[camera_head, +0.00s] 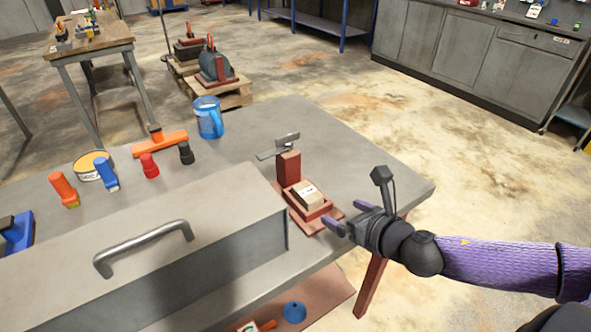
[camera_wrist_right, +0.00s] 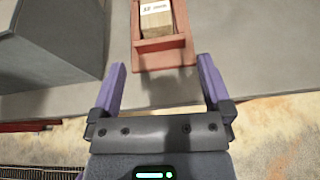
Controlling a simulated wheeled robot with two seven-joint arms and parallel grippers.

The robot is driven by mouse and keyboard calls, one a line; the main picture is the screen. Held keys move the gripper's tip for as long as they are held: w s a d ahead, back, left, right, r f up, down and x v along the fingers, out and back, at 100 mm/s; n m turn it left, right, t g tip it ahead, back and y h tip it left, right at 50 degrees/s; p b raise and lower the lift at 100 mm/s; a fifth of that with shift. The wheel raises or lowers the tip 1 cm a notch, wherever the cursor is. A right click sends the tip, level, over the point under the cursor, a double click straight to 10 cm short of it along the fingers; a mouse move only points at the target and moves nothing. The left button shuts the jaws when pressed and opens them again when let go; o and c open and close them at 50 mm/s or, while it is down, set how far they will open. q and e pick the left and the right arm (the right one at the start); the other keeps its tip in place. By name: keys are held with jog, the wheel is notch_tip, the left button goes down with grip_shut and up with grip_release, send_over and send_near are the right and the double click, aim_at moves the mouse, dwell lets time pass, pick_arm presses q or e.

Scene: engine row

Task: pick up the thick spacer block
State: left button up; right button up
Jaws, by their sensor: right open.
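A pale wooden block with a white label (camera_head: 306,194), which looks like the spacer block, sits in a small red tray (camera_head: 318,213) near the right end of the grey table. The block also shows at the top of the right wrist view (camera_wrist_right: 157,20), partly cut off by the frame edge, within the red tray (camera_wrist_right: 165,60). My right gripper (camera_head: 345,216) is open and empty, with its purple fingers spread. It is just in front of the tray, apart from the block, with the fingers pointing toward it. My left gripper is not in view.
A red post with a metal bar (camera_head: 288,166) stands directly behind the block. A large grey box with a handle (camera_head: 200,240) is left of the tray. The table's right corner is clear.

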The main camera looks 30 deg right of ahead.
aim_at(311, 195)
jog(key=shift+w+a+n+b, duration=0.3)
jog(key=shift+w+b, duration=0.45)
jog(key=shift+w, duration=0.1)
jog(key=shift+b+x, duration=0.65)
jog(key=shift+x, duration=0.35)
jog(key=shift+w+f, duration=0.2)
jog(key=shift+w, duration=0.1)
jog(key=b+x, duration=0.2)
jog(key=x, duration=0.2)
jog(key=shift+w+f, duration=0.25)
jog(key=shift+w, duration=0.4)
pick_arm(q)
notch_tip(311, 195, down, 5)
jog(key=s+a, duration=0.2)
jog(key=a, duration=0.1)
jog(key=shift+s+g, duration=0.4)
